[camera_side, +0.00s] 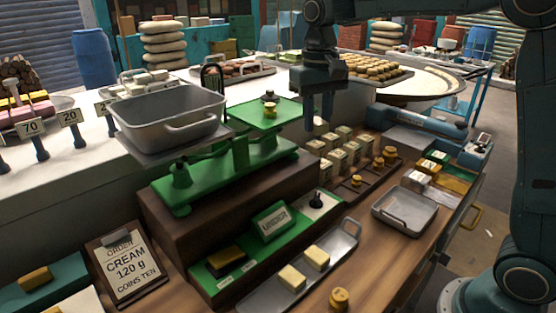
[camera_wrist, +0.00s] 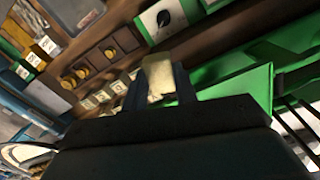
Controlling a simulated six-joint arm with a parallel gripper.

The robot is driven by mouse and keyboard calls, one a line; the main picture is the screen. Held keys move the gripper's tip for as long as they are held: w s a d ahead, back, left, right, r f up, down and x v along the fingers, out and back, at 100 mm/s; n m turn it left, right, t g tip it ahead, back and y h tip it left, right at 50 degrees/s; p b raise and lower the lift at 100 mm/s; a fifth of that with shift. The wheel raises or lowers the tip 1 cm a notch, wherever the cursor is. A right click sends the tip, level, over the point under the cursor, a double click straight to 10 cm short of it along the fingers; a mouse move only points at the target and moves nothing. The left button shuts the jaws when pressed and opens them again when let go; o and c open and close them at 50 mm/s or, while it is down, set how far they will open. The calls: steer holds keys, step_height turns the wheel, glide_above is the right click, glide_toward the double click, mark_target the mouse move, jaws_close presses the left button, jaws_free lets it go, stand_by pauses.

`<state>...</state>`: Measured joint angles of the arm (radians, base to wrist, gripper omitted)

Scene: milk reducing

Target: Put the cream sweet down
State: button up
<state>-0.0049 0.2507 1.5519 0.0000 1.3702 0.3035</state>
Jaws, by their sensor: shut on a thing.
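My gripper (camera_side: 318,122) is shut on a cream sweet (camera_wrist: 158,78), a pale block between the fingers in the wrist view. It is held in the air, just right of the balance's green plate (camera_side: 262,113) in the side view. The green balance (camera_side: 235,165) carries a grey metal pan (camera_side: 170,118) on its left. Small brass weights (camera_side: 270,108) stand on the green plate. Two more pale blocks (camera_side: 292,278) lie on a long metal tray (camera_side: 262,300) at the front. An order card (camera_side: 127,268) reads "CREAM 120 g COINS TEN".
Several cream-coloured blocks (camera_side: 335,160) stand in rows right of the balance, beside brass weights (camera_side: 389,154) in a wooden rack. An empty metal tray (camera_side: 405,209) is at the right. A brass weight (camera_side: 339,298) stands at the front edge.

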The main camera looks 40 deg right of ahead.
steer(key=s+d+m, duration=0.2)
steer(key=s+d, duration=0.2)
steer(key=d, duration=1.1)
steer(key=s+d+m, duration=0.3)
steer(key=s+d, duration=0.1)
steer(key=d, duration=1)
steer(key=w+a+n, duration=0.2)
steer(key=a+n, duration=0.4)
steer(key=a, duration=0.8)
steer(key=w+a+n, duration=0.2)
steer(key=a+n, duration=0.4)
steer(key=a, duration=0.7)
steer(key=s+a+n, duration=0.7)
steer(key=s+a, duration=0.1)
steer(key=a, duration=0.3)
steer(key=s+a+n, duration=0.7)
steer(key=s+a, duration=0.1)
steer(key=a, duration=0.3)
steer(key=shift+a+f, duration=0.35)
steer(key=shift+a, duration=0.05)
steer(key=shift+s+f, duration=0.1)
steer(key=shift+f, duration=0.05)
step_height(320, 180, down, 20)
steer(key=shift+r, duration=0.1)
